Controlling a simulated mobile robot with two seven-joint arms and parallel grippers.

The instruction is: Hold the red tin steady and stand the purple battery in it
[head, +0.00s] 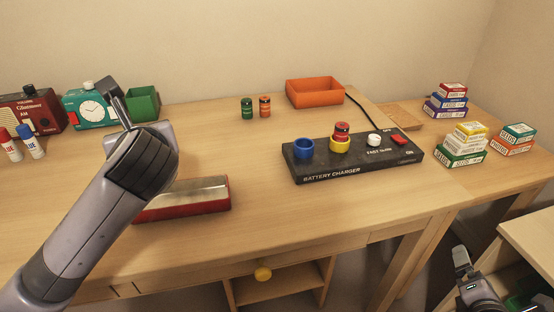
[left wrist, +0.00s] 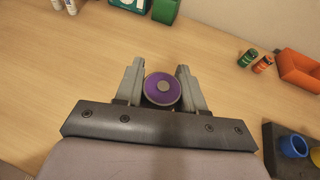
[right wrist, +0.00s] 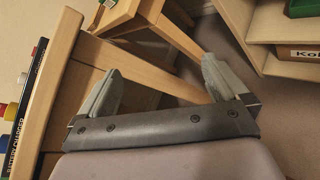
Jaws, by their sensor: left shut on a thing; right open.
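The purple battery (left wrist: 162,88) is seen end-on in the left wrist view, between the two fingers of my left gripper (left wrist: 158,72), which is shut on it. In the head view the left gripper (head: 118,106) is at the left, over the back of the desk, and its battery is hidden there. The red tin (head: 183,208) is a long, low piece with red sides and a silvery top, on the desk near the front edge. My left forearm stands in front of its left part. My right gripper (right wrist: 162,72) is open and empty, low at the right, off the desk.
A black battery charger (head: 352,166) with blue and yellow cups stands right of the tin. Green (head: 247,108) and orange (head: 265,106) batteries, an orange bin (head: 315,92) and a green box (head: 143,103) are behind. Stacked small boxes (head: 461,145) are at right. The middle is clear.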

